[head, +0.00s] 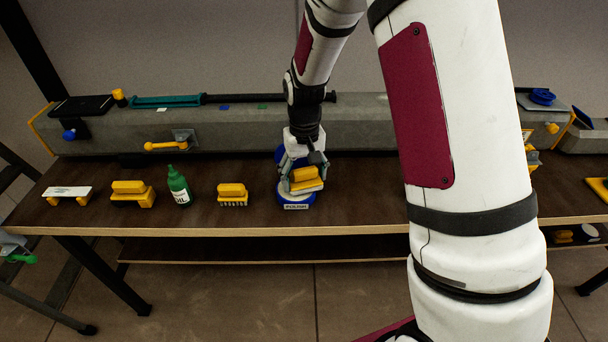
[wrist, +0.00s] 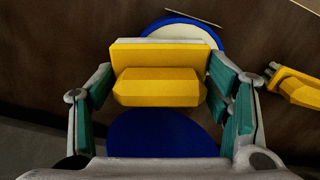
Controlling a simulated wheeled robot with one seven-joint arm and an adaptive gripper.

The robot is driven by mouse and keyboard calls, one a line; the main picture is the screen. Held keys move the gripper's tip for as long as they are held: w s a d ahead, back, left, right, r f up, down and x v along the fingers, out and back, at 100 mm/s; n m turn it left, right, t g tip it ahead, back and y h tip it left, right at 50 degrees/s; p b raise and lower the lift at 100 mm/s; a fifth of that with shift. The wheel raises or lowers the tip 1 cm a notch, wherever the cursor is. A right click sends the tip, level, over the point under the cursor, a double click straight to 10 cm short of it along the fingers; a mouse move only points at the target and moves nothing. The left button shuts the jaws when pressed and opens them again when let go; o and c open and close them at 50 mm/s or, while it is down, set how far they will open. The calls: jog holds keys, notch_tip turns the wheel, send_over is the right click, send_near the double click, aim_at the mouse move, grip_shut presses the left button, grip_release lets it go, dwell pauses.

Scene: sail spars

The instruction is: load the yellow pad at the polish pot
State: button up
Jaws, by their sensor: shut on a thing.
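The yellow pad (head: 306,184) is a yellow block with a raised yellow grip. My gripper (head: 303,173) is shut on it, right at the polish pot (head: 296,206), a blue pot with a white label at the table's front. In the wrist view the pad (wrist: 158,53) sits between the teal-lined fingers, its pale face edge turned to the pot's open top. There the pot (wrist: 180,21) shows a blue rim around a cream filling, partly hidden by the pad. Whether pad and filling touch, I cannot tell. A blue disc (wrist: 162,135) shows below the pad.
Left of the pot stand a yellow brush (head: 232,194), a green oil bottle (head: 179,187), another yellow-handled block (head: 131,193) and a white-topped piece (head: 67,193). A long grey beam (head: 240,127) with fittings lies behind. The brown table (head: 345,205) is clear just right of the pot.

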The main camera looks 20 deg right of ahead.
aim_at(304, 169)
jog(key=shift+f, duration=0.4)
dwell(1.1)
jog(key=shift+r, duration=0.1)
jog(key=shift+r+p, duration=1.95)
jog(key=shift+r, duration=1.5)
